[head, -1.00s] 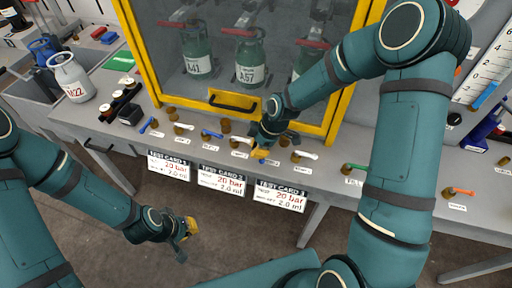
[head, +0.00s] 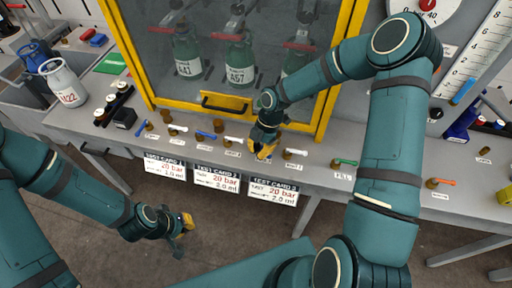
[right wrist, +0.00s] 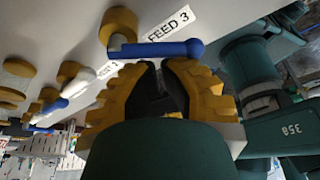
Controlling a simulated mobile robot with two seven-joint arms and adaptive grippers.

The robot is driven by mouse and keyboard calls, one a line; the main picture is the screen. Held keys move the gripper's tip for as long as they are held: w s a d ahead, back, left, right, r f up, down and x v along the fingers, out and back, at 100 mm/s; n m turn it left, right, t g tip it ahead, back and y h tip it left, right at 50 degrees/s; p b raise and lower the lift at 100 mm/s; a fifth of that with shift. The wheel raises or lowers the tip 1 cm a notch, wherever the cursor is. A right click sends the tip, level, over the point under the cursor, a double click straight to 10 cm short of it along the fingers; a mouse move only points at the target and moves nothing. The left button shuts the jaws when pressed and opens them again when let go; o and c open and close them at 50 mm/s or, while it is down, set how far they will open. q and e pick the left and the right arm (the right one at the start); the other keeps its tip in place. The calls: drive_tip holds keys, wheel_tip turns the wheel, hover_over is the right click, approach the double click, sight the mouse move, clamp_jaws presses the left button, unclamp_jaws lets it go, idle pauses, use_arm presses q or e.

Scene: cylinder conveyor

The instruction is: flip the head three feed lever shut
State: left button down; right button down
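The feed three lever shows in the right wrist view as a blue handle (right wrist: 155,48) on a brass-coloured valve body (right wrist: 118,24), beside the label FEED 3 (right wrist: 175,22). The handle lies across the picture just beyond my right fingertips. In the head view my right gripper (head: 262,151) is low over the bench's front row of levers and mostly hides this lever. My left gripper (head: 187,222) hangs in front of the bench, away from the levers.
White-handled levers (head: 234,140) (head: 295,152) stand either side of my right gripper. A green lever (head: 345,162) and an orange one (head: 441,182) are farther right. The yellow-framed cabinet (head: 150,85) stands close behind the row. Test cards (head: 217,179) hang from the front edge.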

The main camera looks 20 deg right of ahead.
drive_tip(key=shift+d+n, duration=0.35)
drive_tip(key=shift+n, duration=0.45)
use_arm(q)
drive_tip(key=shift+w+r+p, duration=0.15)
drive_tip(key=shift+r+p, duration=0.2)
drive_tip(key=shift+r, duration=0.1)
use_arm(e)
drive_tip(key=shift+d+g, duration=0.1)
drive_tip(key=shift+g, duration=0.2)
use_arm(q)
drive_tip(key=shift+r, duration=0.1)
use_arm(e)
drive_tip(key=shift+d, duration=0.15)
idle(0.6)
